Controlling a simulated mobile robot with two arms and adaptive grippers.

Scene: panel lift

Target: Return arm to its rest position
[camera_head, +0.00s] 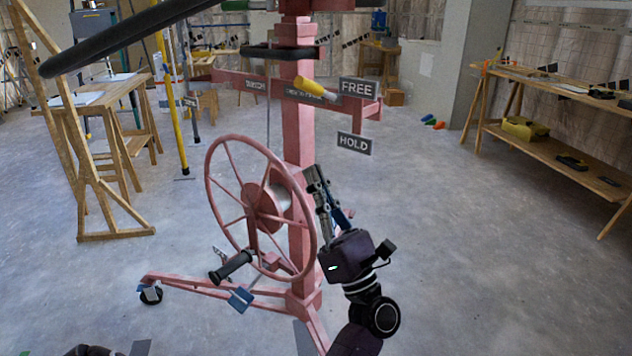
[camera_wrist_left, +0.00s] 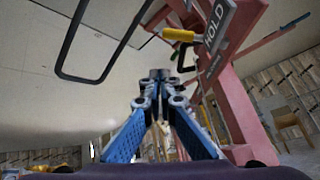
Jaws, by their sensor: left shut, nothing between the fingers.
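My left gripper (camera_head: 315,172) points upward just right of the pink hand wheel (camera_head: 211,200), in front of the pink lift post (camera_head: 298,130). In the left wrist view, its blue fingers (camera_wrist_left: 159,74) meet at the tips with nothing between them. The gripper is apart from the yellow lever handle (camera_head: 316,89), which sits above it, left of the FREE sign (camera_head: 359,88). The HOLD sign (camera_head: 354,144) is below that. The wheel's black crank handle (camera_head: 231,266) is at its lower left. My right gripper is not in view.
A wooden workbench (camera_head: 560,150) with tools stands at the right. A wooden frame (camera_head: 100,190) and a sawhorse table (camera_head: 105,88) stand at the left. The lift's caster leg (camera_head: 190,283) spreads over the floor. Open concrete floor (camera_head: 470,250) lies at the right.

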